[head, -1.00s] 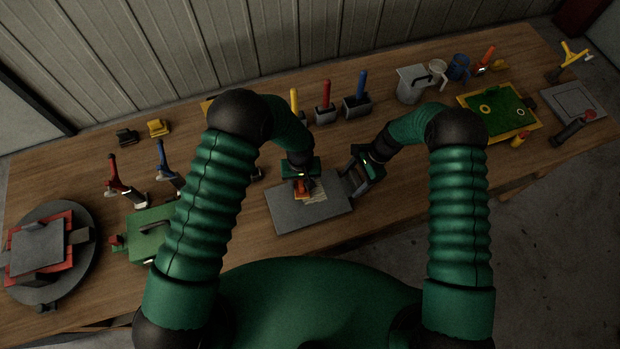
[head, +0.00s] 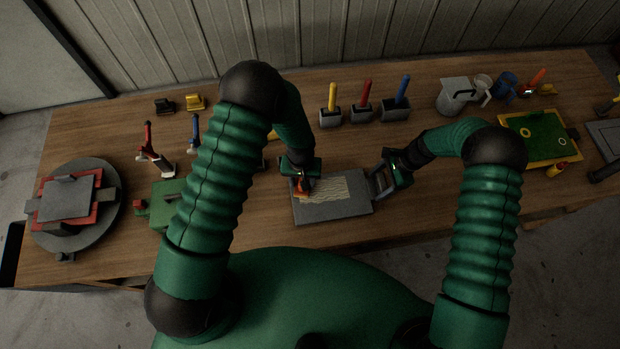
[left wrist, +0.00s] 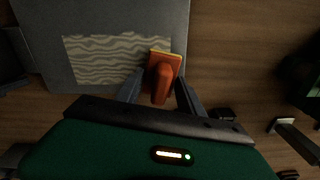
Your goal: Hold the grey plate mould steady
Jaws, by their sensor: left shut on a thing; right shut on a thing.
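The grey plate mould (head: 335,212) lies flat on the bench, with a pale wavy-lined patch (head: 328,188) on top. My right gripper (head: 385,180) is shut on the grey handle at the plate's right end. My left gripper (head: 301,178) is shut on an orange-handled tool (head: 303,190) over the plate's left part, at the end of the patch. In the left wrist view the orange tool (left wrist: 163,75), with a yellow edge, stands between the fingers beside the wavy patch (left wrist: 105,60) on the plate mould (left wrist: 115,18). Whether the tool touches the plate is unclear.
A round turntable with a red and grey mould (head: 68,198) stands at the left; a green mould (head: 166,203) is partly behind my left arm. Holders with coloured handles (head: 362,110) stand behind the plate. A jug (head: 455,95) and green-yellow mould (head: 538,135) are at right.

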